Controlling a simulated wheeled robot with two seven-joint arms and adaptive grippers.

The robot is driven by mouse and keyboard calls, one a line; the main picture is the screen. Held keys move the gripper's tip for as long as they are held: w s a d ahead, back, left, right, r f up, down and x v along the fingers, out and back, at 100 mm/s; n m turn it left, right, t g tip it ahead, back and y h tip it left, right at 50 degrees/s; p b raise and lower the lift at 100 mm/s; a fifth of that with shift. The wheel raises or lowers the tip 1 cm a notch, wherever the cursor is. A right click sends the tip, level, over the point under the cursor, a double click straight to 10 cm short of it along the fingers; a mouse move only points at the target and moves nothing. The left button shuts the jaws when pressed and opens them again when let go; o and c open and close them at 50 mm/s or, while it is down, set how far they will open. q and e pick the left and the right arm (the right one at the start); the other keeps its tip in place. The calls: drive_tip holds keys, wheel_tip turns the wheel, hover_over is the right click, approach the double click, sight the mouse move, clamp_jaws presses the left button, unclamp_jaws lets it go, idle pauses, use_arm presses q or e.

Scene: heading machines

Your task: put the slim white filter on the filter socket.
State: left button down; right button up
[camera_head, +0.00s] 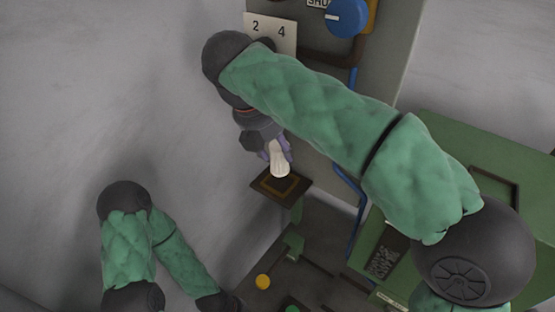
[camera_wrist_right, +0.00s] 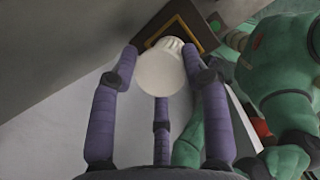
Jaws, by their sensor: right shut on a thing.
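The slim white filter (camera_head: 279,161) is held in my right gripper (camera_head: 277,149), whose purple fingers are closed around its upper part. In the right wrist view the filter (camera_wrist_right: 160,72) sits between the purple fingers of the right gripper (camera_wrist_right: 164,66), with its rounded end toward the camera. The filter socket, a dark square plate with a yellowish square outline (camera_head: 268,185), lies just below the filter and is partly covered by it. In the wrist view the socket (camera_wrist_right: 185,22) shows behind the filter. I cannot tell whether filter and socket touch. My left gripper is not visible.
A grey machine cabinet (camera_head: 385,60) with a blue knob (camera_head: 347,17) and a number plate (camera_head: 270,32) stands behind my right arm. A green machine (camera_head: 490,150) stands at the right. A yellow button (camera_head: 263,281) is below the socket. Space left of the socket is clear.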

sight(277, 162)
drive_tip(key=shift+s+f, duration=0.1)
drive_tip(key=shift+f, duration=0.45)
wheel_tip(277, 162, down, 2)
drive_tip(key=shift+f, duration=0.2)
drive_tip(key=shift+w+d+f, duration=0.1)
drive_tip(key=shift+w+f, duration=0.1)
drive_tip(key=shift+f, duration=0.3)
drive_tip(key=shift+f, duration=0.1)
drive_tip(key=o, duration=1.2)
drive_tip(key=shift+c, duration=0.2)
drive_tip(key=p+v, duration=0.1)
drive_tip(key=v, duration=1.1)
